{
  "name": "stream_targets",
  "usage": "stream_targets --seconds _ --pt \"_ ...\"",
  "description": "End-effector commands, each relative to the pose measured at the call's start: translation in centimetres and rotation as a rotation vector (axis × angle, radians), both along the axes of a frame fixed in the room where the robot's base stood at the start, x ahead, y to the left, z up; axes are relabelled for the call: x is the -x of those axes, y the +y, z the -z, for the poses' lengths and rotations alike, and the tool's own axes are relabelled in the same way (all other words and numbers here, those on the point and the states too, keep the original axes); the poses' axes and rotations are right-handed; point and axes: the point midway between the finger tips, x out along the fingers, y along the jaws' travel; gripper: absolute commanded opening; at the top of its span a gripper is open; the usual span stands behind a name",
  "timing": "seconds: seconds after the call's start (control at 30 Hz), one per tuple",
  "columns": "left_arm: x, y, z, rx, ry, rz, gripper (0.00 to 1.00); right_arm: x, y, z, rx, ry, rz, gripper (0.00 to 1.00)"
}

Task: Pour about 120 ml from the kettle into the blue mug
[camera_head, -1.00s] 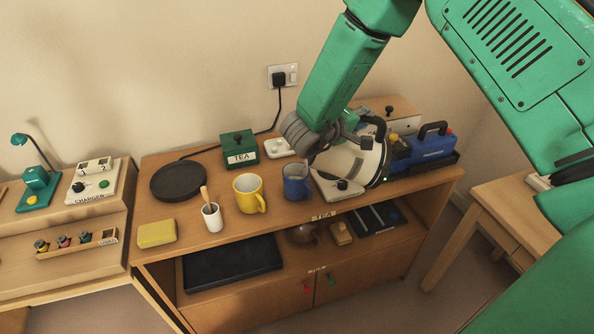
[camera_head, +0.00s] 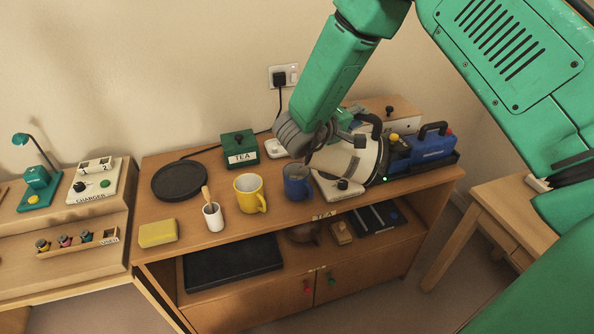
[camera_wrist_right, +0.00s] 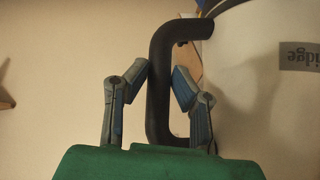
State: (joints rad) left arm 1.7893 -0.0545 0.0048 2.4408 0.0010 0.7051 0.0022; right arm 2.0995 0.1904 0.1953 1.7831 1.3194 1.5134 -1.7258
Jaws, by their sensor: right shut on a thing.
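The cream kettle (camera_head: 352,160) is tilted well over to the left, with its spout end close to the rim of the blue mug (camera_head: 297,184). My right gripper (camera_head: 358,128) is shut on the kettle's black handle. In the right wrist view, the handle (camera_wrist_right: 163,85) stands between the two fingers of the gripper (camera_wrist_right: 160,78), and the pale kettle body (camera_wrist_right: 265,100) fills the right side. The mug stands upright on the bureau top. Its inside and any stream of water are too small or hidden to tell. My left gripper is not in view.
A yellow mug (camera_head: 250,194), a white cup with a wooden stick (camera_head: 213,217) and a green TEA box (camera_head: 239,147) stand left of the blue mug. A blue toolbox-like case (camera_head: 432,148) sits right of the kettle. A round black plate (camera_head: 180,181) lies at the left.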

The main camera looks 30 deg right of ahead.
Motion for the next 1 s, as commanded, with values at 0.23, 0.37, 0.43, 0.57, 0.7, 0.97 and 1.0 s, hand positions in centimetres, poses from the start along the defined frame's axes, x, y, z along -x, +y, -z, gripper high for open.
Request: stream_targets --seconds 0.23,0.37,0.43,0.57,0.7,0.97,1.0 --pt "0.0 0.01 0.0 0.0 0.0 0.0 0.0 -0.23 -0.01 -0.28 0.009 -0.001 0.0 0.0" --pt "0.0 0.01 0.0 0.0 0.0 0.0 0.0 -0.29 -0.16 -0.25 0.01 0.001 0.001 0.0" --pt "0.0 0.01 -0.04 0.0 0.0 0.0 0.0 -0.36 -0.11 -0.29 0.013 0.003 0.0 0.0" --pt "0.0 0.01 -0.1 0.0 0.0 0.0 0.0 -0.45 0.09 -0.39 0.019 0.007 0.0 0.0" --pt "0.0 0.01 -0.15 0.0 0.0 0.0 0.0 -0.55 0.4 -0.51 0.026 0.012 0.001 0.0" --pt "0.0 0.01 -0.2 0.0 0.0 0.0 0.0 -0.71 0.69 -0.68 0.036 0.019 0.0 0.0" --pt "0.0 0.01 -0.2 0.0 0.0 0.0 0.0 -0.74 0.7 -0.69 0.037 0.02 0.0 0.0"
